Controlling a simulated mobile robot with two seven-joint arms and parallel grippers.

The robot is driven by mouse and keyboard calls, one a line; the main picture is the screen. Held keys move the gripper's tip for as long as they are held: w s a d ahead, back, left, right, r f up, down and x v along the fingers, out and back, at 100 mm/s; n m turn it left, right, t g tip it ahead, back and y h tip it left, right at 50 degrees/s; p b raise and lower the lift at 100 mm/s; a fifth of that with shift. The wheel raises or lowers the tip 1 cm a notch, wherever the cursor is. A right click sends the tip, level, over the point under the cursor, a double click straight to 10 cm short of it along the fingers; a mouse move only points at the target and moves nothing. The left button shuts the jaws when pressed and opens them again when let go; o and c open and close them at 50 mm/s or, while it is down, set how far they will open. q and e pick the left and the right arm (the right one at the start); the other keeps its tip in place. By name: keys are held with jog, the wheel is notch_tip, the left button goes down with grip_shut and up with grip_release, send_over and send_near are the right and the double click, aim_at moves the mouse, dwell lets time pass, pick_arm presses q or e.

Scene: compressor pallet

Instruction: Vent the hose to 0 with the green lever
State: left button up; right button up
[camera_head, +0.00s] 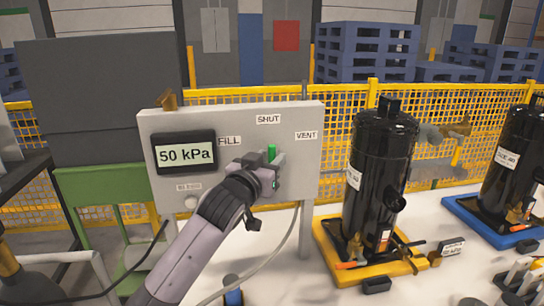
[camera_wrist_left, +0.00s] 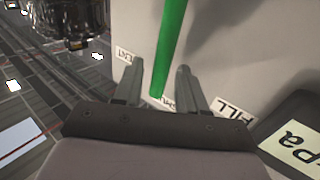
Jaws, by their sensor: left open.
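The grey control panel (camera_head: 228,118) has a display (camera_head: 185,153) reading 50 kPa and the labels FILL (camera_head: 229,141), SHUT (camera_head: 268,119) and VENT (camera_head: 306,135). The green lever (camera_head: 271,153) stands about upright, pointing toward SHUT. My left gripper (camera_head: 266,162) is at the panel, partly covering the lever. In the left wrist view the green lever (camera_wrist_left: 172,45) runs between the open fingers (camera_wrist_left: 172,67) of the gripper; I cannot tell whether either finger touches it. A grey hose (camera_head: 291,240) hangs below the panel. My right gripper is not in view.
A black compressor (camera_head: 379,170) stands on a yellow base to the right of the panel, another (camera_head: 508,160) on a blue base farther right. A yellow mesh fence (camera_head: 340,112) runs behind. A green stand (camera_head: 105,188) is at the left.

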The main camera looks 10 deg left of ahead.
pick_arm(q)
jog(key=shift+w+d, duration=0.15)
jog(key=shift+w, duration=0.65)
jog(key=shift+c, duration=0.3)
grip_shut()
